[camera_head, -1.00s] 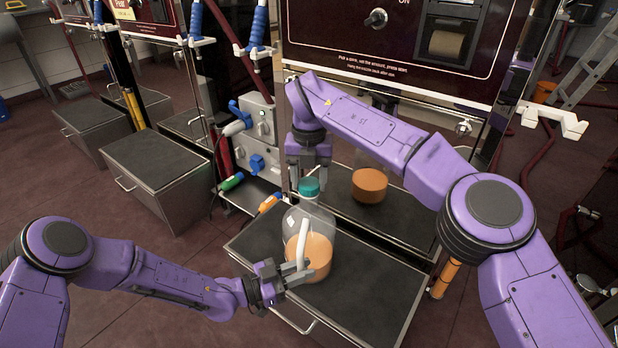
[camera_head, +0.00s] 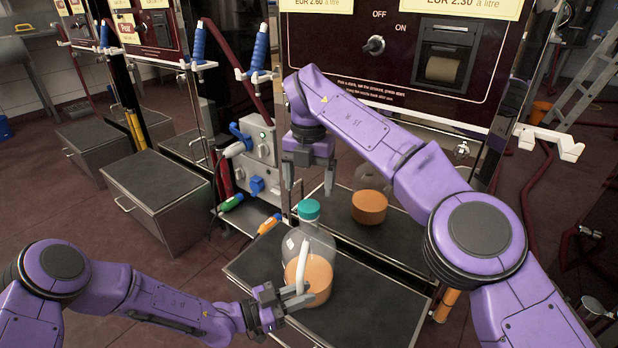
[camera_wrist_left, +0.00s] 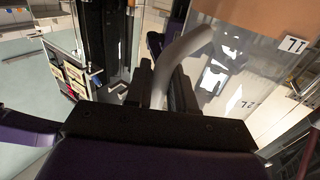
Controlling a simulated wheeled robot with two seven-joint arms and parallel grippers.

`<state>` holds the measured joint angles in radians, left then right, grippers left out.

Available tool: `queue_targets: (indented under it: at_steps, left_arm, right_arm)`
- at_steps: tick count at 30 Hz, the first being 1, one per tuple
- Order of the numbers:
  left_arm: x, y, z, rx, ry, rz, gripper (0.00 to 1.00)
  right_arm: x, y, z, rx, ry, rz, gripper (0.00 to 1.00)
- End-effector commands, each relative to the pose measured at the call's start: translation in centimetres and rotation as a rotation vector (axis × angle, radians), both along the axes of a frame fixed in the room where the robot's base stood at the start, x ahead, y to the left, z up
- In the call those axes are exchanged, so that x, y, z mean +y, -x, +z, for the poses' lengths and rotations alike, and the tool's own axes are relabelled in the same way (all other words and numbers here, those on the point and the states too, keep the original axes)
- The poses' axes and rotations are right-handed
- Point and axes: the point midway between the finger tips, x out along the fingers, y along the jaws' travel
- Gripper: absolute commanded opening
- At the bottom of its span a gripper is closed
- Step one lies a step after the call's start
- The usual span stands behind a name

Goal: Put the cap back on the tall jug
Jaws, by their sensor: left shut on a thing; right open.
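The tall jug (camera_head: 322,245) is clear, holds orange liquid, and stands upright on the dark tray table. The teal cap (camera_head: 309,210) sits on its mouth and looks level; whether it is screwed tight I cannot tell. My left gripper (camera_head: 292,298) is shut on the jug's white handle (camera_head: 303,262), low at its front. The handle (camera_wrist_left: 185,58) also shows between the fingers in the left wrist view, with part of the jug (camera_wrist_left: 245,75) at right. My right gripper (camera_head: 310,184) is open and empty, pointing down just above the cap.
A second container of orange liquid (camera_head: 369,207) stands behind the jug, right of my right gripper. The pump machine (camera_head: 340,60) rises behind. A green-tipped nozzle (camera_head: 231,203) and an orange-tipped nozzle (camera_head: 269,224) are left of the jug. The table (camera_head: 375,318) is bare to the right.

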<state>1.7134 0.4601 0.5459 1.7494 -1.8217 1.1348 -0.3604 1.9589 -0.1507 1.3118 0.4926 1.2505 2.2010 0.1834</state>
Motion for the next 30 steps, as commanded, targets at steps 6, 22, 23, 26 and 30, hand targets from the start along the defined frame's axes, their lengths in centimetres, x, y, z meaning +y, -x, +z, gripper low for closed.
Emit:
queue_targets:
  at_steps: [6,22,23,26,30]
  left_arm:
    - [0.0,0.0,0.0,-0.001,0.001,0.0,0.0]
    - [0.0,0.0,0.0,-0.001,0.001,0.001,0.53]
    - [0.0,0.0,0.0,-0.001,0.001,0.001,0.53]
    - [0.0,0.0,0.0,-0.001,0.001,0.001,0.53]
    - [0.8,0.2,0.2,0.0,0.001,0.003,0.53]
  right_arm:
    - [0.0,0.0,1.7,0.002,0.002,-0.001,0.83]
    - [0.0,0.0,1.9,0.002,0.0,0.0,0.83]
    - [0.0,0.0,1.9,0.002,0.0,0.0,0.83]
    - [0.0,0.0,1.9,0.002,0.0,0.0,0.83]
    - [0.0,0.0,2.2,0.002,0.0,0.0,0.83]
